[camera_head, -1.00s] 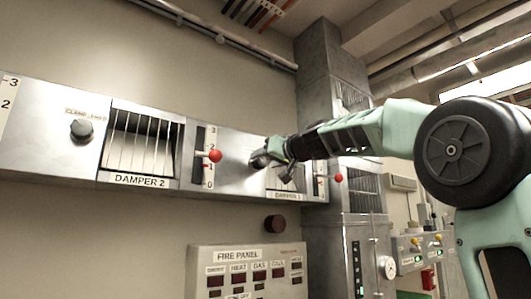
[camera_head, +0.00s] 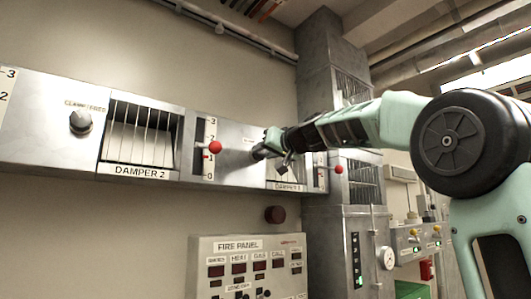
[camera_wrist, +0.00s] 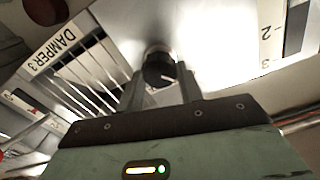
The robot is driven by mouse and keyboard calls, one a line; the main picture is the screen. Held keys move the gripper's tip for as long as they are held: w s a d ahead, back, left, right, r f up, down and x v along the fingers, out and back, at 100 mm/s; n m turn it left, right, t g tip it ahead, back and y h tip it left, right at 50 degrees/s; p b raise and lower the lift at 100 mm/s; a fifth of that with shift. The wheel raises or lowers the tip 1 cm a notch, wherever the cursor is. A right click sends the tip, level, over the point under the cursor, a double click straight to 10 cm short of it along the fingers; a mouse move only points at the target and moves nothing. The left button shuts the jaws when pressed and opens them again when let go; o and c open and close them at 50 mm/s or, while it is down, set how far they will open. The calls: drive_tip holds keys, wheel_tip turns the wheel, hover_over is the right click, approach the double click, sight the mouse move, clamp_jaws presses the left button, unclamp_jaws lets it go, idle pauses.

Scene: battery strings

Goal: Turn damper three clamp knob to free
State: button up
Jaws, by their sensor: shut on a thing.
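The damper three clamp knob (camera_wrist: 158,66) is a dark round knob on the metal panel, next to the louvred window labelled DAMPER 3 (camera_wrist: 66,45). My gripper (camera_wrist: 160,88) has its two fingers on either side of the knob and is shut on it. In the head view my gripper (camera_head: 262,152) is at the panel just left of the damper 3 window, and it mostly hides the knob. A pale mark shows on the knob's face in the wrist view; I cannot read the clamp label there.
Red lever balls stand out from the panel beside damper 2 (camera_head: 215,147) and damper 3 (camera_head: 339,169). A second clamp knob (camera_head: 80,122) is at the left. The fire panel (camera_head: 248,265) is below, and a metal cabinet (camera_head: 334,230) stands to the right.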

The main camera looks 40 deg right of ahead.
drive_tip(key=m, duration=0.4)
drive_tip(key=shift+m+b, duration=0.4)
drive_tip(key=m, duration=0.4)
drive_tip(key=shift+m, duration=0.3)
drive_tip(key=m, duration=0.4)
drive_tip(key=shift+d+p, duration=0.1)
drive_tip(key=shift+p, duration=0.3)
drive_tip(key=shift+f+m+p, duration=0.15)
drive_tip(key=shift+m+p, duration=0.2)
drive_tip(key=shift+m, duration=1.65)
drive_tip(key=o, duration=1)
